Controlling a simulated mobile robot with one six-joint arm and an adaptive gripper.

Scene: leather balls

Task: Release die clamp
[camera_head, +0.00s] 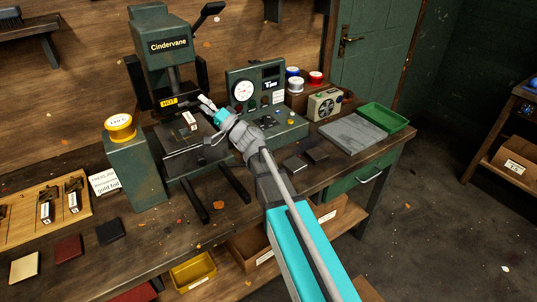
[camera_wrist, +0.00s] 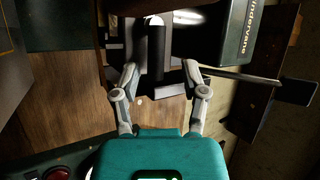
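The green press (camera_head: 160,50) marked "Cindervane" stands at the back left, with a yellow "HOT" label (camera_head: 168,102) low on its head. I cannot pick out the die clamp for certain. My gripper (camera_head: 207,104) is at the right side of the press head, above the dark press bed (camera_head: 180,150). In the wrist view its two fingers are spread (camera_wrist: 160,70). A dark upright cylinder with a pale end (camera_wrist: 156,48) shows between and beyond the fingertips, with no clear contact. A small labelled piece (camera_head: 190,120) sits beside the head, partly near my gripper.
A gauge box (camera_head: 255,92) stands right of the press, with foil spools and a radio (camera_head: 324,104) behind. A foil roll (camera_head: 120,127) tops a green block at left. A thin rod with a black end (camera_wrist: 297,92) crosses the wrist view's right. A green tray (camera_head: 382,117) is far right.

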